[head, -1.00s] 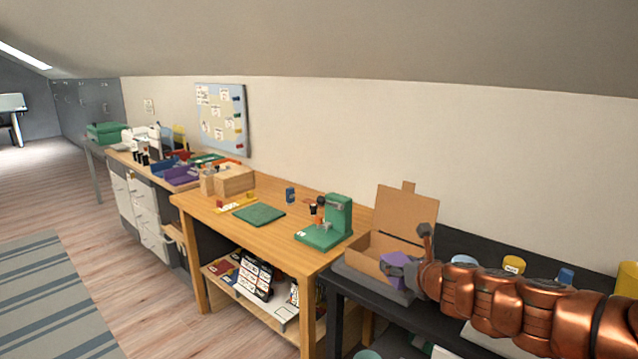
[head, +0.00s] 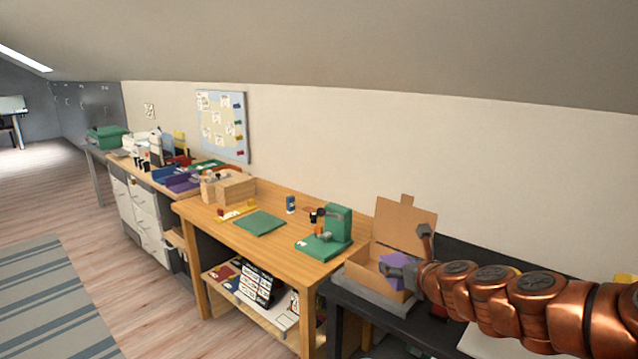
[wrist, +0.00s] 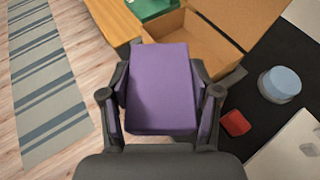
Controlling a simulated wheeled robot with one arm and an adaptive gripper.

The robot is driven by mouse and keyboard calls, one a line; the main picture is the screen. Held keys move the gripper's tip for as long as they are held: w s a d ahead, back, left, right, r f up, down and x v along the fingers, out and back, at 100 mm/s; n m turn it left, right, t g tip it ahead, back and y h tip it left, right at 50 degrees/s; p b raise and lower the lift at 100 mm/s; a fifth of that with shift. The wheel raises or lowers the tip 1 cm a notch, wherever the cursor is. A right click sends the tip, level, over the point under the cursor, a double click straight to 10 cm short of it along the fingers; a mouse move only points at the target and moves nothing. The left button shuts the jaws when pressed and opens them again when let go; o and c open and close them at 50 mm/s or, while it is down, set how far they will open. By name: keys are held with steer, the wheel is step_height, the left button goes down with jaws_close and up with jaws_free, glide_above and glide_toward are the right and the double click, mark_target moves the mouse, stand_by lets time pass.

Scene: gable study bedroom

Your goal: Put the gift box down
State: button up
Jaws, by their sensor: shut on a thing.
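The gift box appears as a plain purple box (head: 396,259), held in my gripper (head: 398,271). In the wrist view the purple box (wrist: 160,85) fills the space between the two dark fingers of my gripper (wrist: 160,100), which are shut on its sides. An open cardboard carton (head: 364,265) with its lid raised stands on the dark table. In the head view the purple box overlaps the carton's opening. In the wrist view it covers part of the carton's near side (wrist: 196,45). I cannot tell how high it is above the carton or table.
The dark table (wrist: 262,125) holds a blue round-topped thing (wrist: 281,84), a red piece (wrist: 235,123) and a pale sheet (wrist: 298,145). Left of it, a wooden bench (head: 283,256) carries a green press (head: 333,232) and a green mat (head: 260,223), with some bare top between.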

mark_target(399, 263)
step_height(399, 263, up, 10)
steer(key=p, duration=0.8)
steer(key=shift+a+f, duration=0.1)
steer(key=shift+f, duration=0.1)
